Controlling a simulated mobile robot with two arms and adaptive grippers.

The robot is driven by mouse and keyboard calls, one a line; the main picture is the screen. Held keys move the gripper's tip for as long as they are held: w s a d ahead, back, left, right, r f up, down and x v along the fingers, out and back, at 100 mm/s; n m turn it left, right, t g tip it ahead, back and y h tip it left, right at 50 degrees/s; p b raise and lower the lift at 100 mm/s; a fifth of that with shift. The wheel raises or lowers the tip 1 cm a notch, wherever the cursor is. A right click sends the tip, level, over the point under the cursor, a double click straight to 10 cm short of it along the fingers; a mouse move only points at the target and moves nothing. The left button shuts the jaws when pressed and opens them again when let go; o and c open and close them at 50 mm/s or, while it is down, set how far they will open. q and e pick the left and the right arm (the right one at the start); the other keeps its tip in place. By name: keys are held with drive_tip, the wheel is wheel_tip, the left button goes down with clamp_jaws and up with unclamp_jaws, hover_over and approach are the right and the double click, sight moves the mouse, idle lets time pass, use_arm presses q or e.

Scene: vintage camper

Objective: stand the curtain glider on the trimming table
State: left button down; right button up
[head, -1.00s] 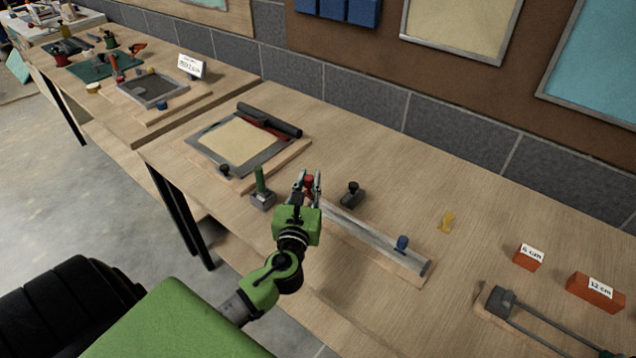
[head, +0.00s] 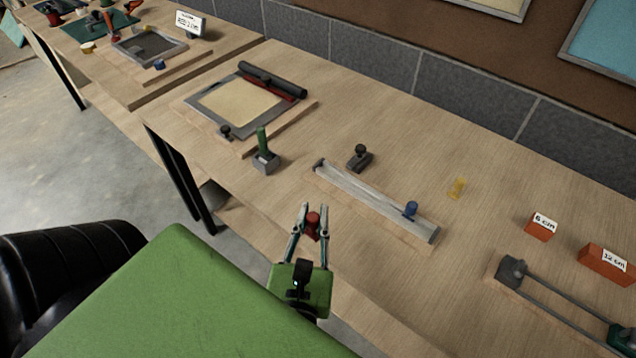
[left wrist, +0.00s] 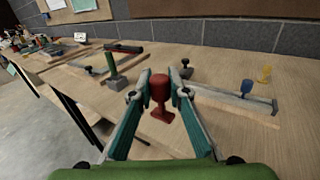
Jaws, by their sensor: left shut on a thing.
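My left gripper (head: 312,218) is shut on a small red knobbed piece, which I take for the curtain glider (head: 313,228). In the left wrist view the glider (left wrist: 160,92) is upright between the fingertips, its rounded knob on top and a wider foot below. It is held apart from the rail, in front of it, near the bench's front edge. The grey rail (head: 370,197) lies on a wooden strip, with a blue knobbed piece (head: 411,208) at its right part. Which surface is the trimming table I cannot tell. My right gripper is not in view.
A green-handled block (head: 264,155) and a dark knobbed block (head: 360,158) stand near the rail. A framed cream sheet (head: 240,105) lies at the back left. A yellow piece (head: 456,188) and orange blocks (head: 603,261) are at the right. Bare bench lies between them.

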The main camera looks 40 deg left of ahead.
use_arm(q)
drive_tip(key=shift+s+d+r, duration=0.3)
drive_tip(key=shift+s+d, duration=0.15)
drive_tip(key=shift+d, duration=0.05)
drive_tip(key=shift+s+d+r, duration=0.25)
drive_tip(key=shift+s+d, duration=0.2)
drive_tip(key=shift+w+b, duration=0.1)
drive_tip(key=shift+b, duration=0.2)
drive_tip(key=w+a+f+b, duration=0.2)
drive_tip(key=w+f, duration=0.1)
drive_tip(key=w+a+f+b, duration=0.2)
drive_tip(key=w+f, duration=0.1)
drive_tip(key=w, duration=0.1)
drive_tip(key=w+a+f+b, duration=0.2)
drive_tip(key=w, duration=0.1)
drive_tip(key=shift+w+a+f+b, duration=0.35)
drive_tip(key=shift+w+a+f, duration=0.05)
drive_tip(key=shift+w+a+f+b, duration=0.1)
drive_tip(key=shift+w+f+b, duration=0.05)
drive_tip(key=shift+f+b, duration=0.15)
wheel_tip(320, 180, down, 3)
drive_tip(key=b, duration=0.4)
drive_tip(key=shift+w+f, duration=0.15)
drive_tip(key=shift+f, duration=0.05)
drive_tip(key=shift+r, duration=0.15)
